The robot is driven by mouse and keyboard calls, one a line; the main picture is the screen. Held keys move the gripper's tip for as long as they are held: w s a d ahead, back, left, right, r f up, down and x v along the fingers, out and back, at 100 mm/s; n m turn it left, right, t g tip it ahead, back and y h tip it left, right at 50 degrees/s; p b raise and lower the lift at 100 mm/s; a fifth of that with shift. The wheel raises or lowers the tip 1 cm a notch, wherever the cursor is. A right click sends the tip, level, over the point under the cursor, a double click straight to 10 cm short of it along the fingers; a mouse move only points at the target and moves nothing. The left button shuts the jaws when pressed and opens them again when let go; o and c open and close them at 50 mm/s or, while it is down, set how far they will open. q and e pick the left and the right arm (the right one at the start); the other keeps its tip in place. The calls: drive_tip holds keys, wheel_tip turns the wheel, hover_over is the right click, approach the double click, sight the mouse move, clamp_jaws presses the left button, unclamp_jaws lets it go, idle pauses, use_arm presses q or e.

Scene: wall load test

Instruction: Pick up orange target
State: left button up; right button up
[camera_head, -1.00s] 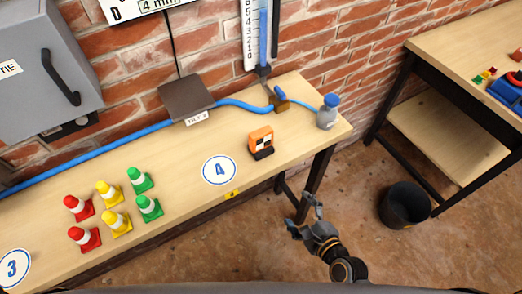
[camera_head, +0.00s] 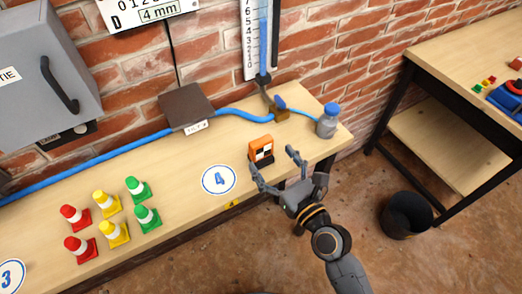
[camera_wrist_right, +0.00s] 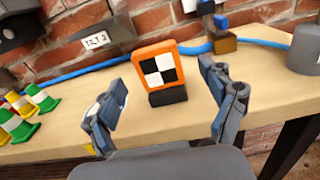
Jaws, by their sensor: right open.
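The orange target (camera_head: 261,149) is an upright orange block with a black-and-white checkered face on a dark base. It stands on the wooden bench (camera_head: 185,185) near its front edge. In the right wrist view the target (camera_wrist_right: 160,66) sits upright between and beyond the two fingers. My right gripper (camera_head: 276,171) is open and empty, with its fingers spread on either side of the target's front. It also shows in the right wrist view (camera_wrist_right: 168,105). The fingers do not appear to touch the target. My left gripper is not in view.
Several red, yellow and green cones (camera_head: 115,233) stand at the left. A dark bucket (camera_head: 407,214) is on the floor.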

sight(263, 149)
drive_tip(key=p+x, duration=0.1)
drive_tip(key=x, duration=0.3)
drive_tip(key=shift+w+a+r, duration=0.1)
drive_tip(key=shift+a+r, duration=0.1)
drive_tip(key=shift+a, duration=0.05)
drive_tip(key=shift+w+a+f, duration=0.1)
drive_tip(key=shift+w+a, duration=0.1)
drive_tip(key=shift+w, duration=0.25)
drive_tip(key=shift+s, duration=0.1)
drive_tip(key=c, duration=1.4)
